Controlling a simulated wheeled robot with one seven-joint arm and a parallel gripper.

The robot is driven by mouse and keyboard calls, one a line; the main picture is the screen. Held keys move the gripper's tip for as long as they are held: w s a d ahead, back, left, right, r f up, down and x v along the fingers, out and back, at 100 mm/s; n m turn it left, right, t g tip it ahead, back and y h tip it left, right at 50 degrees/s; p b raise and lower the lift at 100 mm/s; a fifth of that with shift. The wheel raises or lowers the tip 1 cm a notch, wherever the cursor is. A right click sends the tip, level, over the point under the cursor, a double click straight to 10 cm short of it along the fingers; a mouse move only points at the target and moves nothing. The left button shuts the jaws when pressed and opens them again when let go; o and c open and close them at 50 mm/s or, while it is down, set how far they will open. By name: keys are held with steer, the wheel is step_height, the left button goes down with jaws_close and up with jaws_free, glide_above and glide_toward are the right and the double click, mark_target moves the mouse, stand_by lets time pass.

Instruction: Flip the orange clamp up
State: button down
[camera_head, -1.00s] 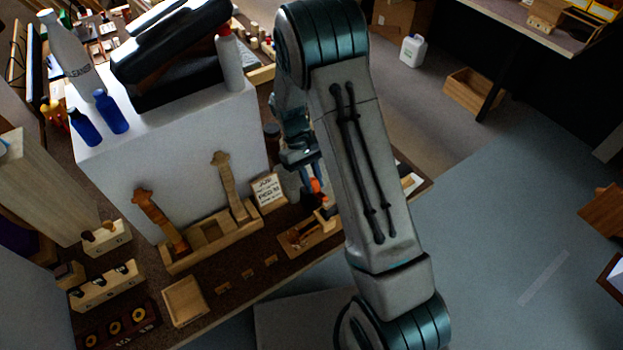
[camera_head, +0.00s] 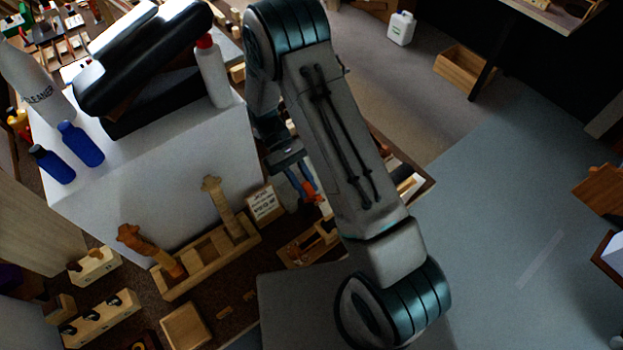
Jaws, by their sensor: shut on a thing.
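The orange clamp (camera_head: 312,194) is a small orange piece above a wooden tray (camera_head: 297,256) on the bench. My gripper (camera_head: 303,184) reaches down beside my forearm, with its blue fingers shut on the orange clamp. The clamp looks tilted, and part of it is hidden by the fingers and my arm. I cannot tell whether it touches the tray or the wooden part in it. My forearm covers the right side of the tray.
A wooden rack (camera_head: 205,262) with two violin necks stands left of the tray, and a small sign (camera_head: 264,204) stands behind. A white box (camera_head: 140,195) carrying a black case (camera_head: 160,85) and bottles rises at the left. Open floor lies right.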

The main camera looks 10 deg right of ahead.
mark_target(305, 182)
steer(key=shift+w+a+f+g+h, duration=0.1)
steer(key=shift+w+a+g+h, duration=0.1)
steer(key=shift+g+h, duration=0.15)
stand_by(0.3)
steer(key=c, duration=1.3)
jaws_free()
steer(key=shift+r, duration=0.4)
steer(key=r, duration=0.1)
steer(key=r+b, duration=0.1)
steer(key=r, duration=0.1)
steer(key=shift+d+r, duration=0.25)
steer(key=s+d+r, duration=0.1)
steer(key=d+r, duration=0.1)
steer(key=d, duration=0.1)
steer(key=s+d+r+b, duration=0.1)
steer(key=d+r, duration=0.1)
steer(key=d, duration=0.2)
steer(key=s+d+r+b, duration=0.1)
steer(key=d+r, duration=0.1)
steer(key=d, duration=0.1)
steer(key=shift+s+d+r, duration=0.2)
steer(key=shift+d+r, duration=0.2)
